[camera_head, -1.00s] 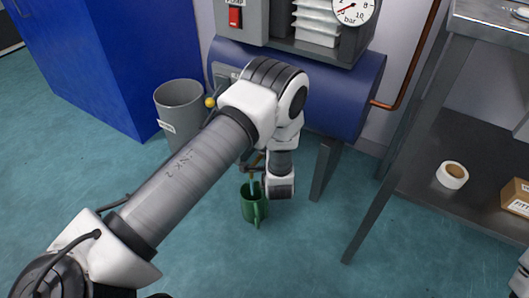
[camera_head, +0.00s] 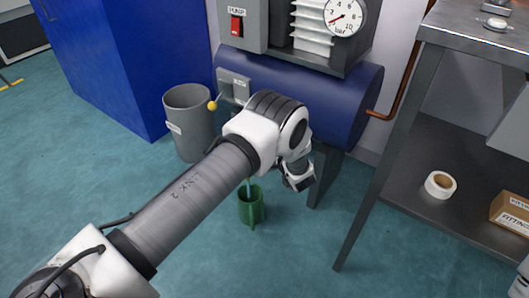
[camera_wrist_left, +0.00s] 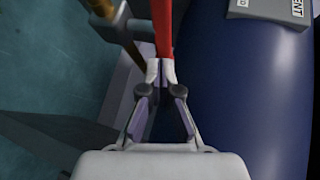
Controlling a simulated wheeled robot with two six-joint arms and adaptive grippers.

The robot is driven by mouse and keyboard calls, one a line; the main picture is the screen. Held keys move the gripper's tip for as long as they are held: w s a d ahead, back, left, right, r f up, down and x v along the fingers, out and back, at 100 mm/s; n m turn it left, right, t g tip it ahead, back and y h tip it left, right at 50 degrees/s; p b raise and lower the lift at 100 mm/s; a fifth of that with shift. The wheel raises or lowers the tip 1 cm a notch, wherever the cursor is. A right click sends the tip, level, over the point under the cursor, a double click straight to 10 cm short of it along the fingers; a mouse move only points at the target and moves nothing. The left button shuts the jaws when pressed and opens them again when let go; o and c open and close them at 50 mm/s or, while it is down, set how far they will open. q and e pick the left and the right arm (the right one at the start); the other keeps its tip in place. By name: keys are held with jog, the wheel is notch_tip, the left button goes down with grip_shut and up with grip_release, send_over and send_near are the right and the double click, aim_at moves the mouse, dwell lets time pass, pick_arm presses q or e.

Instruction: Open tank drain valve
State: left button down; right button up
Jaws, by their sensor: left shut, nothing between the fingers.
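The blue tank (camera_head: 345,100) lies across the back in the head view, and its curved side (camera_wrist_left: 245,100) fills the right of the wrist view. A red lever (camera_wrist_left: 163,25) runs up from my left gripper (camera_wrist_left: 160,72), beside a brass fitting (camera_wrist_left: 122,28). The gripper's fingertips are together at the lever's near end, with nothing between them; I cannot tell whether they touch it. In the head view my left arm hides the gripper and the valve. A thin pale streak shows above the green jug (camera_head: 251,208) on the floor.
A grey bin (camera_head: 190,115) stands left of the tank, by a blue cabinet (camera_head: 110,60). A yellow-knobbed lever (camera_head: 212,105) sticks out at the tank's left end. A metal bench (camera_head: 440,180) with a tape roll (camera_head: 440,185) stands right. The front floor is clear.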

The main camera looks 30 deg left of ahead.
pick_arm(q)
jog(key=v, duration=1.1)
jog(key=shift+s+d+r, duration=0.15)
jog(key=shift+s+d, duration=0.05)
jog(key=shift+d, duration=0.05)
